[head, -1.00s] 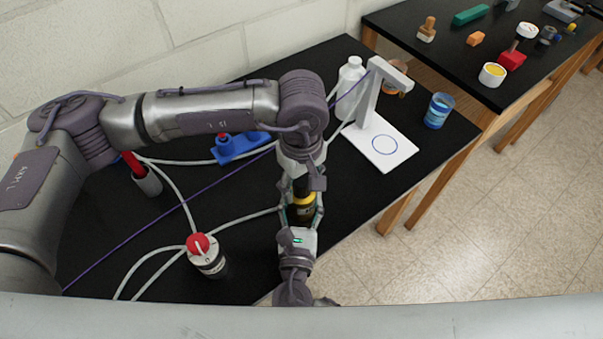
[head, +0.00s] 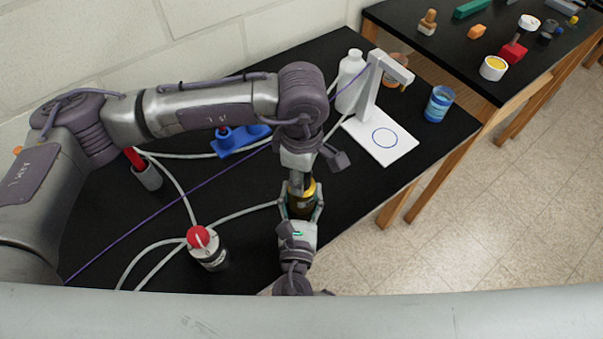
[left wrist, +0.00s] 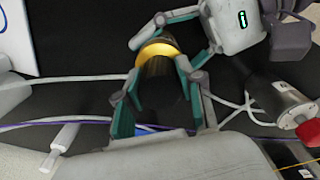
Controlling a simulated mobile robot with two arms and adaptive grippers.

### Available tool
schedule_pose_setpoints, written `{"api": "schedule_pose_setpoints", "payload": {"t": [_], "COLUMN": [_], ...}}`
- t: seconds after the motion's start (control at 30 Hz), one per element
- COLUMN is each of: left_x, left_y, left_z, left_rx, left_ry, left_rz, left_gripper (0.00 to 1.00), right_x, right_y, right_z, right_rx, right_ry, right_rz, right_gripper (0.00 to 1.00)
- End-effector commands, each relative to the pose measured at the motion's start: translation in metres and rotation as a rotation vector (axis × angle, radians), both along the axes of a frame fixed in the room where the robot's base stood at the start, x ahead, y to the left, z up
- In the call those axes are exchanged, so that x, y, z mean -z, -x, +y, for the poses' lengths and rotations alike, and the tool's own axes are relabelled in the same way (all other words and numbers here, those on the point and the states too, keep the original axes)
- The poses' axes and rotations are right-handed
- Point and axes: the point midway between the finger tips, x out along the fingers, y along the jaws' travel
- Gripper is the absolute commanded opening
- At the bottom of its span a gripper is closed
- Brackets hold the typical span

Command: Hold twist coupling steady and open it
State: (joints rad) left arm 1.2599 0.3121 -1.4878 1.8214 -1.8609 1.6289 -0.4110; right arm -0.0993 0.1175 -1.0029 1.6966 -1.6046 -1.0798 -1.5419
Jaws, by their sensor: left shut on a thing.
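The twist coupling (head: 304,203) is a dark cylinder with a gold-yellow band, standing near the front edge of the black table. My left gripper (head: 301,181) comes down from above and is shut on its dark upper part. My right gripper (head: 302,211) reaches in from the front, with its fingers closed around the lower body. In the left wrist view the gold band of the coupling (left wrist: 158,51) lies between the two grippers. There the teal pads of my left gripper (left wrist: 160,97) press on the dark part. The lower end is partly hidden by the right fingers.
A red-topped cylinder (head: 207,248) with grey hoses stands left of the coupling. A blue fixture (head: 240,141), a white bottle (head: 351,80), a grey stand on a white plate (head: 381,140) and a blue jar (head: 439,104) are farther back. A purple cable crosses the table.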

Motion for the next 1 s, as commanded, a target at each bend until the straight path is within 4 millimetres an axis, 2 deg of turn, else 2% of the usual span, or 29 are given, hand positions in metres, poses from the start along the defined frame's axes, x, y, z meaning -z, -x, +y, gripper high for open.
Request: {"api": "schedule_pose_setpoints", "payload": {"t": [0.3,0.5,0.57,1.0], "left_x": [-0.0003,-0.0009,-0.0009,-0.0010], "left_y": [0.0005,0.0001,0.0001,0.0000], "left_z": [-0.0006,-0.0006,-0.0005,-0.0004], "left_rx": [-0.837,-1.215,-1.271,-1.269], "left_ry": [0.002,0.002,0.002,0.002], "left_rz": [0.001,0.001,0.000,0.000], "left_gripper": [0.00,0.00,0.00,0.00], "right_x": [0.0004,0.0004,0.0004,0.0004], "right_y": [0.0002,0.0002,0.0003,0.0002], "right_z": [0.0001,0.0001,0.0001,0.0001], "right_rx": [0.000,-0.001,-0.001,0.000], "right_ry": [0.001,0.001,0.001,0.000], "right_rz": [0.001,0.001,0.001,0.001], "right_gripper": [0.00,0.00,0.00,0.00]}}
